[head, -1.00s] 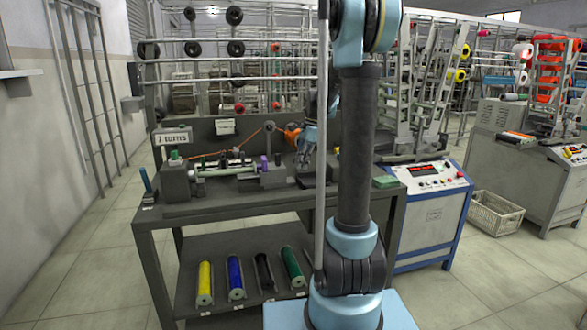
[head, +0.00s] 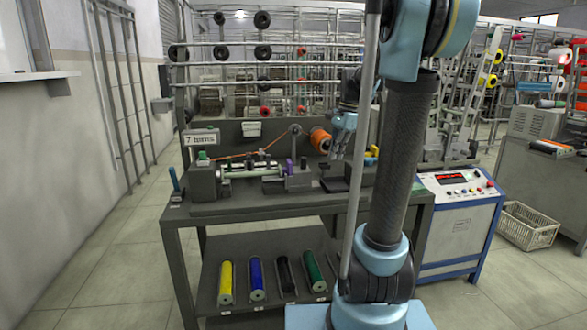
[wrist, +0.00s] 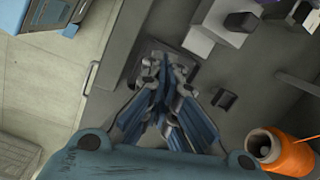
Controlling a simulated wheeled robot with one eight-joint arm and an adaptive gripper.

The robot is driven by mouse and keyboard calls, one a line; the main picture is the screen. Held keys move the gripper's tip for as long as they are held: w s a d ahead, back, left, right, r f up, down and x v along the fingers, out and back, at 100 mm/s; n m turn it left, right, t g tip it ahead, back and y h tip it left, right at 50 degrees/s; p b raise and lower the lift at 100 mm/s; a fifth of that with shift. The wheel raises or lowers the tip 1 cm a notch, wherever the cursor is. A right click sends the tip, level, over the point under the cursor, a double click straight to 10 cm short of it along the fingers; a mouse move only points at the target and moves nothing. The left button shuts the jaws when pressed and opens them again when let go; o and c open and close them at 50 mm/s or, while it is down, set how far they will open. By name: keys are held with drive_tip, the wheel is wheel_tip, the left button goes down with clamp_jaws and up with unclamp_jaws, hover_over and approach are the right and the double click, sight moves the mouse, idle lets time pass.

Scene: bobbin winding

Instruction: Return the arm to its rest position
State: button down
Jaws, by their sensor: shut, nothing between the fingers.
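My gripper (head: 340,146) is shut and empty above the right part of the workbench. It also shows in the wrist view (wrist: 158,68), its fingers pointing down at the dark bench top. In the head view it is just right of the orange wire spool (head: 320,139), apart from it as far as I can tell; the spool also shows at the lower right of the wrist view (wrist: 292,154). An orange wire runs left from the spool over a guide wheel to the winding machine (head: 250,170). My arm column hides part of the bench's right side.
The dark workbench (head: 300,207) carries a "7 turns" sign (head: 201,138). Yellow, blue, black and green rolls lie on its lower shelf (head: 245,247). A blue-and-white control cabinet (head: 462,228) and a crate (head: 528,226) stand right. Open floor lies left.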

drive_tip(key=s+f+n+t+h, duration=0.1)
drive_tip(key=s+f+n, duration=0.5)
drive_tip(key=s, duration=0.8)
drive_tip(key=s+d+f+n+t+h, duration=0.1)
drive_tip(key=s+f+n, duration=0.6)
drive_tip(key=s+f, duration=0.5)
drive_tip(key=shift+s+d+f, duration=0.2)
drive_tip(key=shift+s+d, duration=0.05)
drive_tip(key=shift+s, duration=0.6)
drive_tip(key=shift+w+f, duration=0.2)
drive_tip(key=shift+w, duration=0.25)
drive_tip(key=shift+a+n, duration=0.1)
drive_tip(key=shift+n, duration=0.2)
